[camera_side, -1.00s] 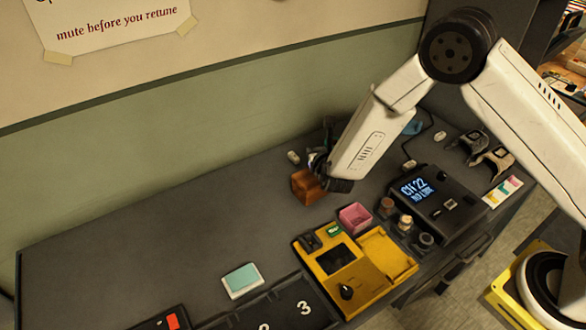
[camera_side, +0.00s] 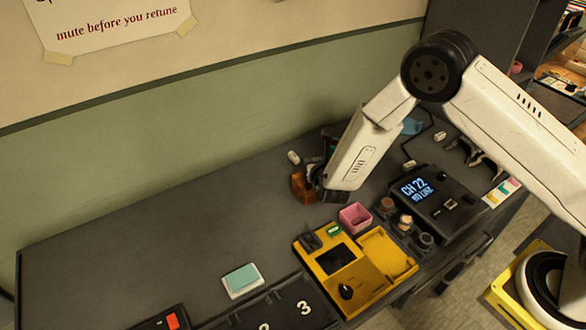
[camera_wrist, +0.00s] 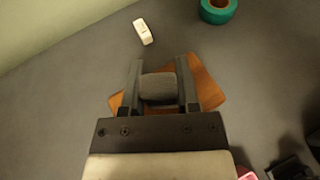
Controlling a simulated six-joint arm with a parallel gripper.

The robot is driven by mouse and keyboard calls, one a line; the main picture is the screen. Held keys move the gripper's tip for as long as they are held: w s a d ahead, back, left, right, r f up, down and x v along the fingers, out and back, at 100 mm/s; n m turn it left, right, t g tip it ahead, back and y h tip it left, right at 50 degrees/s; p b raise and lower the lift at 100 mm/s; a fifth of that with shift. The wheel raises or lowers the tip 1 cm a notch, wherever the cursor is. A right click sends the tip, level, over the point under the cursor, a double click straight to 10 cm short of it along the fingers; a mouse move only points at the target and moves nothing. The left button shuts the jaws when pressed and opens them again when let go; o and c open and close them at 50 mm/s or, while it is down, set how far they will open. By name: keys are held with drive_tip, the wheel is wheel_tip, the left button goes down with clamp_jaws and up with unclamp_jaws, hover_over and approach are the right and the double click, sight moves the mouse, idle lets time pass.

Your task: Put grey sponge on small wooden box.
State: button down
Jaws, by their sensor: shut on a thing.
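The small wooden box (camera_side: 300,188) stands on the dark bench near the wall, partly hidden behind my gripper in the side view. In the wrist view its brown top (camera_wrist: 208,92) shows below and around my fingers. The grey sponge (camera_wrist: 158,88) is between the two fingers of my gripper (camera_wrist: 160,76), which is shut on it, over the box top. In the side view the gripper (camera_side: 315,178) is at the box's right side in the picture and the sponge cannot be made out. I cannot tell whether the sponge touches the box.
A white block (camera_wrist: 143,31) and a green tape roll (camera_wrist: 217,10) lie beyond the box. A pink container (camera_side: 355,217), yellow unit (camera_side: 384,262) and black display device (camera_side: 440,202) stand nearby on the right.

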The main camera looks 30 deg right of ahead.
drive_tip(key=shift+f, duration=0.1)
drive_tip(key=shift+c, duration=1.7)
unclamp_jaws()
drive_tip(key=v, duration=1.2)
